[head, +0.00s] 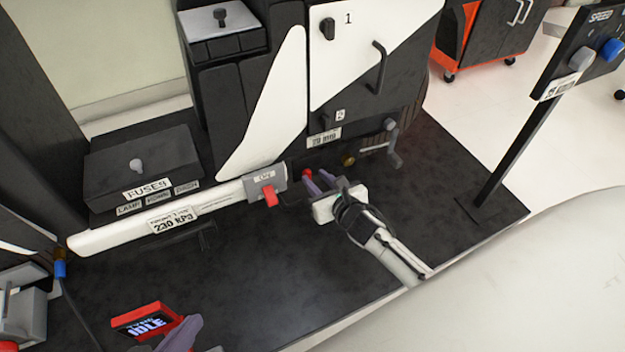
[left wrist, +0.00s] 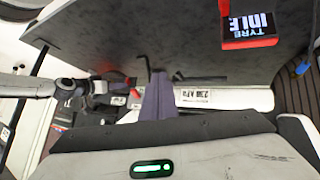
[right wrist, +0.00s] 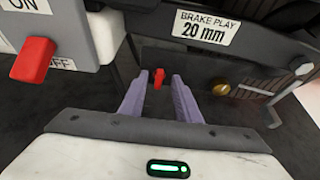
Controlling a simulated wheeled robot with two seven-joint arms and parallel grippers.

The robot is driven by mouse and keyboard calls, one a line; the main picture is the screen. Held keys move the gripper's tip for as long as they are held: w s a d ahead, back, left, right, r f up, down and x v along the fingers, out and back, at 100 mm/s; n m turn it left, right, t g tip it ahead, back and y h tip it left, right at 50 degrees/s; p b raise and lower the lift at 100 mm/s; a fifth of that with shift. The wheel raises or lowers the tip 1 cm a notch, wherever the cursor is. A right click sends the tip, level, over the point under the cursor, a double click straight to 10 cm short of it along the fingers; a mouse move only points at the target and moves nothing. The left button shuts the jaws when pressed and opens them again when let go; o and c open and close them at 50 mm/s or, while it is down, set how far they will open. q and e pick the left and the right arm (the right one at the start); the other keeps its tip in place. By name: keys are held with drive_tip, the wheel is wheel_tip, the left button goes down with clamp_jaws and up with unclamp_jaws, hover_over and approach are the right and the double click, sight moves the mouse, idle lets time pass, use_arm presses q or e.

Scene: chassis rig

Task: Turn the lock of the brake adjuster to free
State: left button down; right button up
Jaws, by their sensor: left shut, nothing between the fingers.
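A small red lever (right wrist: 158,78), which looks like the brake adjuster's lock, sits under the BRAKE PLAY 20 mm label (right wrist: 206,28). It also shows in the head view (head: 307,173). A brass knob (right wrist: 221,88) and a grey crank (head: 393,155) are to its right. My right gripper (right wrist: 160,82) is open, with its purple fingers on either side of the red lever in the right wrist view; I cannot tell whether they touch it. My left gripper (left wrist: 158,76) is shut and empty, low in the head view by the tyre display.
The red-framed tyre display (head: 148,320) reads IDLE. A white 230 kPa bar (head: 120,230) runs along the rig. The black floor right of the crank is clear.

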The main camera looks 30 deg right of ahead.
sight(309, 172)
drive_tip(key=shift+b+x, duration=0.4)
drive_tip(key=shift+x, duration=0.85)
drive_tip(key=shift+w+f, duration=0.15)
drive_tip(key=shift+w, duration=0.2)
use_arm(q)
drive_tip(key=shift+w+d+r+t+h, duration=0.15)
drive_tip(key=shift+d+r+t+h, duration=0.25)
drive_tip(key=shift+r, duration=0.35)
use_arm(e)
drive_tip(key=shift+c, duration=0.2)
clamp_jaws()
